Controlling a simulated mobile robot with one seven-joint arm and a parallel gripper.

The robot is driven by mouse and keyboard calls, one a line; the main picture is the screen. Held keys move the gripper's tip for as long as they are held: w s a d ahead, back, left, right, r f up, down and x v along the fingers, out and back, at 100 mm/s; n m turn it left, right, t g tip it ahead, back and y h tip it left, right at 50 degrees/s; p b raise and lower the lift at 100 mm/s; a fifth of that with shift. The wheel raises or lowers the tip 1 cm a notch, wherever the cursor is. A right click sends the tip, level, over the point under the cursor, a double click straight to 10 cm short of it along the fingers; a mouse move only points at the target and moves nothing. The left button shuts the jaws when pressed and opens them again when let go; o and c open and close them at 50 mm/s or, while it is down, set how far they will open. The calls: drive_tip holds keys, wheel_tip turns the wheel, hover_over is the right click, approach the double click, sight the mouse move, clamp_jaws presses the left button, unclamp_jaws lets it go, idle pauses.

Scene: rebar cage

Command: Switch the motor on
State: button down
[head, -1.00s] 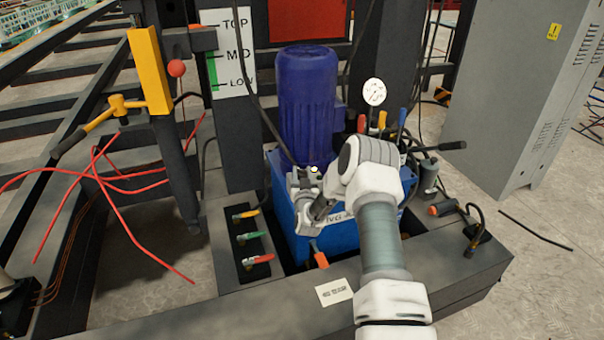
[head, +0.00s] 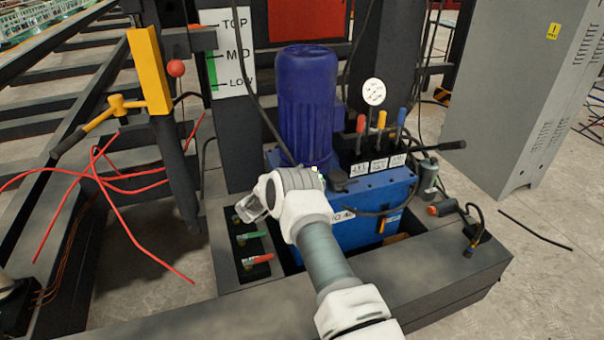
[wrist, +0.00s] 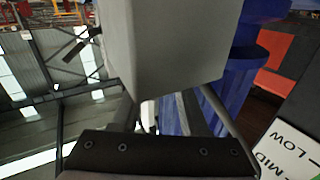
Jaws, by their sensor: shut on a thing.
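The blue motor (head: 306,100) stands upright on the blue power unit (head: 372,225); it also shows at right in the wrist view (wrist: 245,80). My gripper (head: 248,207) is low and left of the motor, over the top end of the valve panel (head: 226,262). It covers the place of the yellow handle and is shut there; the contact itself is hidden. The green handle (head: 250,236) and red handle (head: 257,260) show just below it.
Red, yellow and blue levers (head: 381,120) and a gauge (head: 374,92) stand at the unit's back right. A grey cabinet (head: 515,100) is at right. A TOP/MID/LOW sign (head: 232,50) and a yellow post (head: 150,70) are at left. Red cables (head: 125,190) hang there.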

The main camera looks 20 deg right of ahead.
drive_tip(key=shift+f+m+g+h, duration=0.1)
drive_tip(key=shift+m+g+h, duration=0.4)
drive_tip(key=shift+g, duration=0.4)
drive_tip(key=shift+s+d+m+g+h, duration=0.15)
drive_tip(key=shift+m+g+h, duration=0.35)
drive_tip(key=shift+m+g, duration=1.15)
drive_tip(key=shift+c, duration=2.2)
unclamp_jaws()
drive_tip(key=shift+n+g, duration=0.25)
drive_tip(key=shift+a, duration=0.2)
